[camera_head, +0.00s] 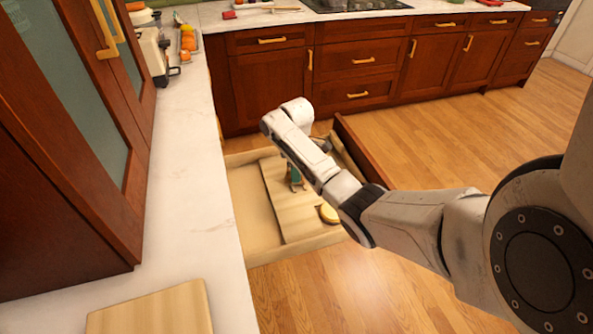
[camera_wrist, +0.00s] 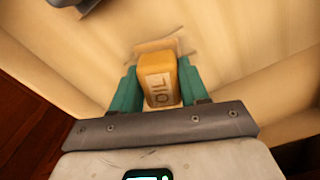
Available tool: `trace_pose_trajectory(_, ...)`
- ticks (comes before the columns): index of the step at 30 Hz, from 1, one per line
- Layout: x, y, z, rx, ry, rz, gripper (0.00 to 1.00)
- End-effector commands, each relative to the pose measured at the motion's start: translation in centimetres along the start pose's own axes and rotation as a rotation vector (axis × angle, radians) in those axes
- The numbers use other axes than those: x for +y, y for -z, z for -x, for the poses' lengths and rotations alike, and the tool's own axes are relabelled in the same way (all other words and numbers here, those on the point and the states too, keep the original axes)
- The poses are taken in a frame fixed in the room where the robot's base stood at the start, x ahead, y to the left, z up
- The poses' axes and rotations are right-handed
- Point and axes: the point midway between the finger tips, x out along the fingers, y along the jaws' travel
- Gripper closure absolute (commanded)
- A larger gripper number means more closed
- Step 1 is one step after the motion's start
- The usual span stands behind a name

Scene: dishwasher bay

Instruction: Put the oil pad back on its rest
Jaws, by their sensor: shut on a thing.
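The oil pad (camera_wrist: 158,80) is an orange-yellow block with "OIL" on its face, in the wrist view. My gripper (camera_wrist: 157,68) is shut on it, with one teal finger at each side. A small pale wooden piece (camera_wrist: 160,44) shows just past the pad and may be its rest. I cannot tell whether the pad touches it. In the head view my gripper (camera_head: 294,179) points down into an open drawer (camera_head: 256,215), above a wooden board (camera_head: 305,222). My arm covers part of the drawer, and the pad cannot be made out there.
A round yellow thing (camera_head: 328,213) lies at the board's near right corner. The drawer's tall dark front (camera_head: 362,150) stands to the right. A white counter (camera_head: 195,200) runs along the left, with a cutting board (camera_head: 152,310) on it. The wooden floor on the right is clear.

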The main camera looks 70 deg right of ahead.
Motion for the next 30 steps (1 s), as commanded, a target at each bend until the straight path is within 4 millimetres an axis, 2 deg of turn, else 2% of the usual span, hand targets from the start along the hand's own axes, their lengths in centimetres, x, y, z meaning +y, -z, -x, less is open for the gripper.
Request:
trace_pose_trajectory(12, -0.01, 0.01, -0.61, 0.001, -0.001, 0.0, 0.84)
trace_pose_trajectory(13, 0.0, 0.01, -0.51, 0.001, -0.001, 0.0, 0.53)
trace_pose_trajectory(18, -0.01, 0.0, -0.5, 0.001, -0.001, 0.0, 0.37)
trace_pose_trajectory(21, -0.01, 0.0, -0.5, 0.001, -0.001, 0.0, 0.3)
trace_pose_trajectory(30, 0.01, 0.02, 0.08, 0.001, -0.001, 0.001, 0.3)
